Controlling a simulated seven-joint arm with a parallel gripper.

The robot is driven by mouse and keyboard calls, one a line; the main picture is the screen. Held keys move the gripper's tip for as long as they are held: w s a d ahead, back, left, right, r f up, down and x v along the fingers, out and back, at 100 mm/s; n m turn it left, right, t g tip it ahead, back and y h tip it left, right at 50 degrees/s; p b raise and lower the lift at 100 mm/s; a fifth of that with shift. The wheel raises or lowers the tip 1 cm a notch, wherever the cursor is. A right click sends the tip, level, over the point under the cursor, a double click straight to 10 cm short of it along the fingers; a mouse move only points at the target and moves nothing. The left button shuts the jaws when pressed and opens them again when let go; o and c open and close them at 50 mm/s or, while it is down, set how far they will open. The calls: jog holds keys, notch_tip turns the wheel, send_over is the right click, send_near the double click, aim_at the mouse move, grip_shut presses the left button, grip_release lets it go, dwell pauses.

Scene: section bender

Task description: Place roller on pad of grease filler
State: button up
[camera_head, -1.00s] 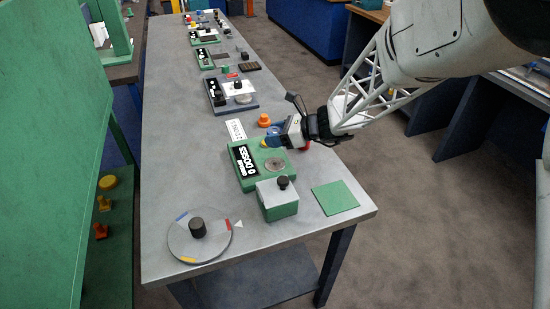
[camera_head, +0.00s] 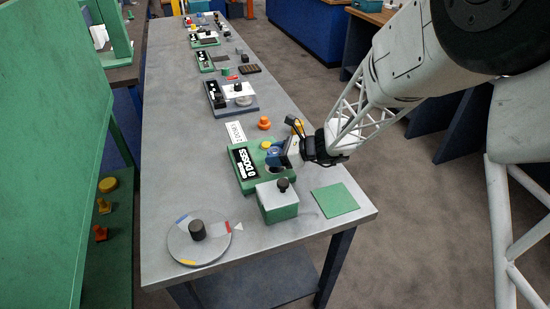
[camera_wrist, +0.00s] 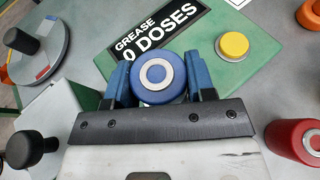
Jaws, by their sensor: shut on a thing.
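The grease filler (camera_head: 240,172) is a green block with a black "GREASE 0 DOSES" display; it also shows in the wrist view (camera_wrist: 205,75). Its round grey pad (camera_head: 272,169) is partly covered by my gripper and the roller in the head view, and hidden in the wrist view. The roller (camera_wrist: 158,72) is a blue cylinder with a pale metal ring at its centre, held between the two blue fingers of my gripper (camera_wrist: 160,85). In the head view, my gripper (camera_head: 277,157) is over the pad side of the filler. I cannot tell whether the roller touches the pad.
A yellow button (camera_wrist: 233,45) sits on the filler. A green box with a black knob (camera_head: 278,200) stands close in front, and a red cylinder (camera_wrist: 295,141) stands close beside my gripper. An orange knob (camera_head: 264,123), green plate (camera_head: 335,198) and marked dial (camera_head: 180,240) are nearby.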

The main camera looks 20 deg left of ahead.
jog(key=shift+f, duration=0.75)
jog(key=shift+f, duration=0.1)
jog(key=o, duration=1.1)
jog(key=shift+v, duration=6.05)
